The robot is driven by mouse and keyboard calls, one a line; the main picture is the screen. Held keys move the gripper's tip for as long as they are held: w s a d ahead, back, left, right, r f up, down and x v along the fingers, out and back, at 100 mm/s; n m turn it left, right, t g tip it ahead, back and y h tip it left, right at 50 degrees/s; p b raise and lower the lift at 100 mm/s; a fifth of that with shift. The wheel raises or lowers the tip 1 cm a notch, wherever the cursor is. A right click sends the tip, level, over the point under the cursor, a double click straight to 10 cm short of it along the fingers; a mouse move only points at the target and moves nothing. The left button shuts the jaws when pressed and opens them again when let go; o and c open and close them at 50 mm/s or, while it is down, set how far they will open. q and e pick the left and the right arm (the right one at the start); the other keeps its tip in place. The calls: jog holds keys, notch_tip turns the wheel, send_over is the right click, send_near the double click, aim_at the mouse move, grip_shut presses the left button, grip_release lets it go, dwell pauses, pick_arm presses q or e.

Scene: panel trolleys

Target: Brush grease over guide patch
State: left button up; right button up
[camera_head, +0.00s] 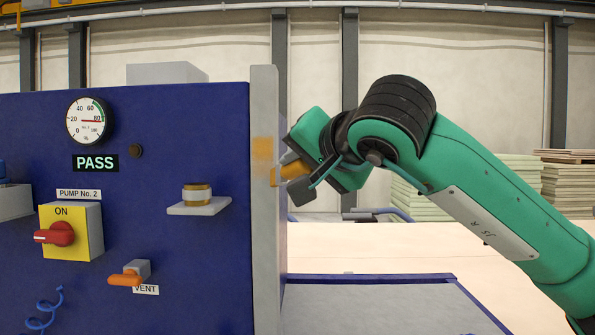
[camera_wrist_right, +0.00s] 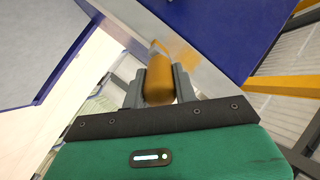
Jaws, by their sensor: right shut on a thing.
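My right gripper (camera_head: 291,176) is at the right edge of the upright grey guide post (camera_head: 264,240). It is shut on the orange handle of a brush (camera_head: 295,169). In the right wrist view the brush handle (camera_wrist_right: 158,82) sits between the two grey fingers, and its narrow far end points at the grey post (camera_wrist_right: 127,14). Whether the bristles touch the post is not clear. A blurry yellow-orange patch (camera_head: 262,151) shows on the post's face, just left of the brush. A small amber pot (camera_head: 197,194) stands on a grey shelf (camera_head: 199,208). My left gripper is not in view.
The blue panel (camera_head: 190,125) left of the post carries a gauge (camera_head: 89,120), a red pump switch (camera_head: 56,234) on a yellow box and an orange vent lever (camera_head: 126,278). A blue-edged grey surface (camera_head: 385,305) lies below my right arm. Stacked boards (camera_head: 515,180) stand behind.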

jog(key=shift+a, duration=2.05)
jog(key=shift+d+r+b, duration=0.2)
jog(key=shift+d+r, duration=0.1)
jog(key=shift+d, duration=0.4)
jog(key=shift+d+r+b, duration=0.2)
jog(key=shift+d+r, duration=0.1)
jog(key=shift+d, duration=0.45)
jog(key=shift+d+r+b, duration=0.2)
jog(key=shift+d+r, duration=0.1)
jog(key=shift+d, duration=0.4)
jog(key=shift+a, duration=0.1)
jog(key=shift+s+f+b, duration=0.1)
jog(key=shift+s+b, duration=0.4)
jog(key=shift+s, duration=0.35)
jog(key=s+b, duration=0.1)
jog(key=s, duration=0.3)
jog(key=shift+s+b, duration=0.15)
jog(key=shift+b, duration=0.15)
